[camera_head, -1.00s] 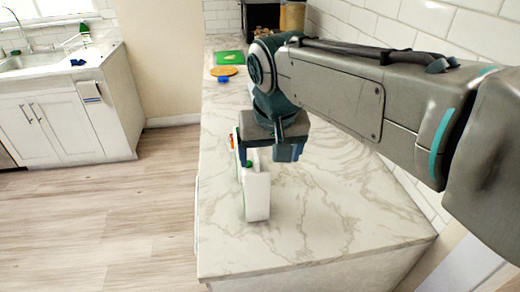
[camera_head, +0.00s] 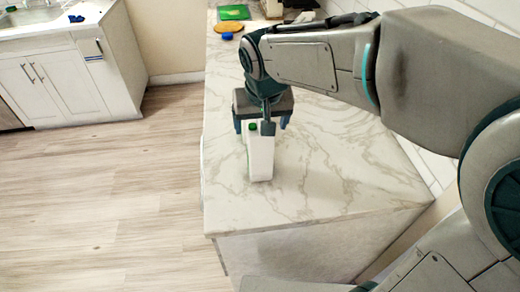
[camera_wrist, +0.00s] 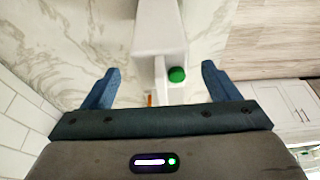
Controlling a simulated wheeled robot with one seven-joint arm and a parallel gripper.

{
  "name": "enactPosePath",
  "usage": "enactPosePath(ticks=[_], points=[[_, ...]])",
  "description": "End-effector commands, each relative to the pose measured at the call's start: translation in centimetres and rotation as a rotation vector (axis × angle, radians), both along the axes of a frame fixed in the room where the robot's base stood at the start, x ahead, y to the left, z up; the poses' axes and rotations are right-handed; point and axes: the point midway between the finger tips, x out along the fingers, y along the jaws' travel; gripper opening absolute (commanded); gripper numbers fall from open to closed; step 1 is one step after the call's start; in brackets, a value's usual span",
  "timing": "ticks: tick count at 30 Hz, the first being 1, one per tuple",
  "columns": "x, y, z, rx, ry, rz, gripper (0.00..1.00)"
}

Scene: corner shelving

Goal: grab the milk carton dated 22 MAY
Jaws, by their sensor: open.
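A white milk carton (camera_head: 261,158) with a green cap (camera_head: 252,127) stands upright on the marble counter near its left edge. No date on it is legible. My gripper (camera_head: 261,124) is open and points down at the carton's top, which partly hides behind my wrist in the head view. In the wrist view the carton (camera_wrist: 160,32) and its cap (camera_wrist: 176,74) lie between the two blue fingers of my gripper (camera_wrist: 160,85), with a gap on each side. I cannot tell whether the fingertips reach below the carton's top.
The marble counter (camera_head: 335,185) is clear around the carton. A green board (camera_head: 234,12), a round brown board (camera_head: 229,27) and a small blue item (camera_head: 227,36) lie at its far end. A tiled wall runs along the right. A small orange thing (camera_wrist: 150,100) shows near the carton.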

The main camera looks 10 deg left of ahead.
Motion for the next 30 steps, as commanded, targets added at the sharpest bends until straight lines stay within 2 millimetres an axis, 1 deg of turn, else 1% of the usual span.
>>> enactPosePath(ticks=[4,6,9,17,18,20,21,23,24,26,30], points=[[1.1,0.4,-1.7,-0.003,0.003,0.000,0.82],[1.3,0.5,-2.7,-0.003,0.003,0.000,0.82],[1.6,0.5,-3.5,-0.002,0.003,0.001,0.82],[1.7,0.6,-3.8,0.000,0.000,0.000,0.82],[1.7,0.6,-3.8,0.000,0.000,0.000,0.71],[1.7,0.6,-3.7,0.000,0.000,0.000,0.54],[1.7,0.6,-3.7,0.000,0.000,0.000,0.43],[1.7,0.6,-3.7,0.000,0.000,0.000,0.26],[1.7,0.6,-3.7,0.000,0.000,0.000,0.15],[1.7,0.6,-3.7,0.000,0.000,0.000,0.00],[1.7,0.6,-3.6,0.002,-0.003,0.000,0.00]])
